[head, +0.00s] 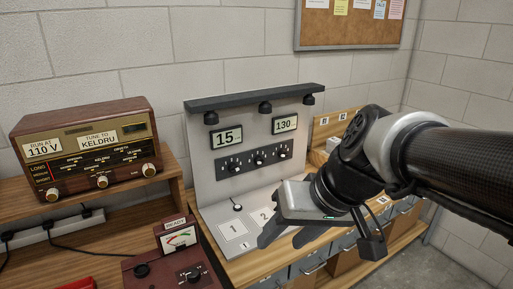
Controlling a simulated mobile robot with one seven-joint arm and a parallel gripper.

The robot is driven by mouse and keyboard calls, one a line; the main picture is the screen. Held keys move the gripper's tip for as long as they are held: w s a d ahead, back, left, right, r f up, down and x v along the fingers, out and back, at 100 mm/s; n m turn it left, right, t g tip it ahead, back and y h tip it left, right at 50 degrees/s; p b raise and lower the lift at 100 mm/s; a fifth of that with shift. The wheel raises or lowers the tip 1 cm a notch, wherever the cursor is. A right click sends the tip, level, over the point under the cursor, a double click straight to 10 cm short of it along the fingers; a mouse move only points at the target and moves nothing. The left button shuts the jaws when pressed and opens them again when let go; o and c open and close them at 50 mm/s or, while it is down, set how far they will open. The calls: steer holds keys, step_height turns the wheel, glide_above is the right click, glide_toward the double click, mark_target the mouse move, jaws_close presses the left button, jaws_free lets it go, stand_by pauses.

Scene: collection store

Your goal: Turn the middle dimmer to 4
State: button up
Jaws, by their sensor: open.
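A grey upright panel (206,170) carries a dark strip with three black dimmer knobs in a row. The middle dimmer (259,159) sits between the left dimmer (234,165) and the right dimmer (284,152). The marks around the knobs and the pointers are too small to read. My gripper (284,239) is open and empty, to the lower right of the middle dimmer and apart from it. It points down to the left over the panel's base and hides part of the base.
Displays reading 15 (226,138) and 130 (285,124) sit above the knobs, under a dark rail with lamps (211,117). Squares 1 (232,230) and 2 (262,216) mark the base. A radio (88,150) and a red meter box (170,262) stand at left. Space before the knobs looks clear.

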steer(key=w+a+f+n+y+b, duration=0.1)
steer(key=w+a+f+y+b, duration=0.2)
steer(key=w+a, duration=0.45)
steer(key=m+t+b, duration=0.6)
steer(key=m+t, duration=0.1)
steer(key=t, duration=0.6)
glide_toward(261, 163)
steer(key=x, duration=0.9)
steer(key=shift+f, duration=0.1)
steer(key=shift+s+d, duration=0.1)
steer(key=shift+c, duration=0.2)
steer(key=c, duration=1)
